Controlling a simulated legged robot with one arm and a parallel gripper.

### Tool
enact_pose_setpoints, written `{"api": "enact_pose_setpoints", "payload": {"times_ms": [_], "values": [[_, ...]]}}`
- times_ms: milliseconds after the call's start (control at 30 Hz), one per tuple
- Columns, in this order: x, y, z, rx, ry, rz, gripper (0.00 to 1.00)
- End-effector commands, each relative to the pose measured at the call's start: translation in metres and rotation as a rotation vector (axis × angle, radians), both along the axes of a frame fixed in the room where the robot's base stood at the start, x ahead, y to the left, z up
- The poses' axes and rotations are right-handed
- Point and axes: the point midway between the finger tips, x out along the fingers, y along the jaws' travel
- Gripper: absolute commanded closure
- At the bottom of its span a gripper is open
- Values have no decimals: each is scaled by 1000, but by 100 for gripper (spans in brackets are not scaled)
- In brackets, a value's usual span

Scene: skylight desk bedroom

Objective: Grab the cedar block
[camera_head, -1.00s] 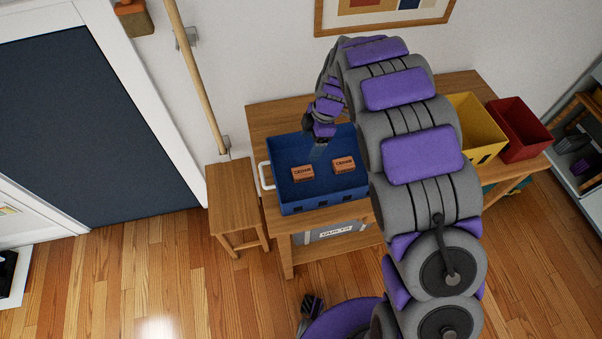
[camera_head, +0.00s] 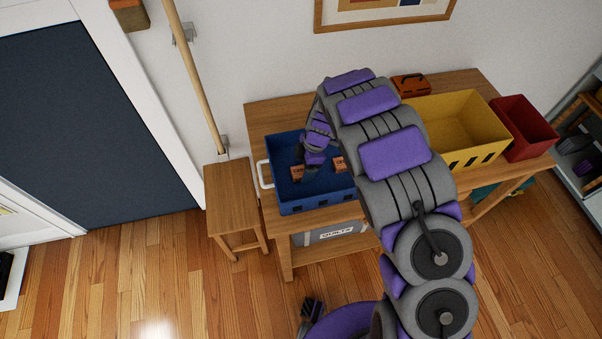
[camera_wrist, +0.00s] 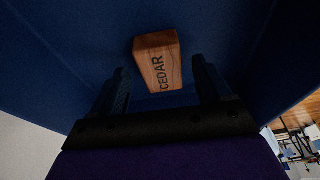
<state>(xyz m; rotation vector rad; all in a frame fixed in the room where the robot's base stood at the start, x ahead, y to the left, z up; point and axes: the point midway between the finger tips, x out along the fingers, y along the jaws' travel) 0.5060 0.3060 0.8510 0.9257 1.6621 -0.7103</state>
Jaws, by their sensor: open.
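Two small reddish-brown wooden blocks lie in the blue bin (camera_head: 287,207) in the head view, one on the left (camera_head: 297,174) and one on the right (camera_head: 339,164). Their lettering is too small to read there, and my arm partly covers them. My gripper (camera_head: 310,173) is down inside the bin, close to the blocks. In the wrist view, a block marked CEDAR (camera_wrist: 158,62) lies ahead, roughly between the two dark fingertips. My gripper (camera_wrist: 160,75) is open, with dark space on both sides of the block. I cannot tell which head-view block this is.
The bin stands on a wooden table (camera_head: 262,118), its walls close around my gripper. A yellow bin (camera_head: 478,112), a red bin (camera_head: 524,128) and an orange-brown case (camera_head: 410,84) stand to its right. A wooden stool (camera_head: 230,190) is at the left. A grey QUILTS box sits below.

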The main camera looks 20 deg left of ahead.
Motion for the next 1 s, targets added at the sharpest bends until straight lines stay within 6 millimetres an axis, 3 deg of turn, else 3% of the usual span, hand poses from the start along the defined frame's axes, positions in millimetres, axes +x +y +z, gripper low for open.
{"api": "enact_pose_setpoints", "payload": {"times_ms": [267,900,1000], "values": [[-1,3,-6,0,-2,-1,22],[-1,3,-6,0,-2,-1,82],[-1,3,-6,0,-2,-1,82]]}}
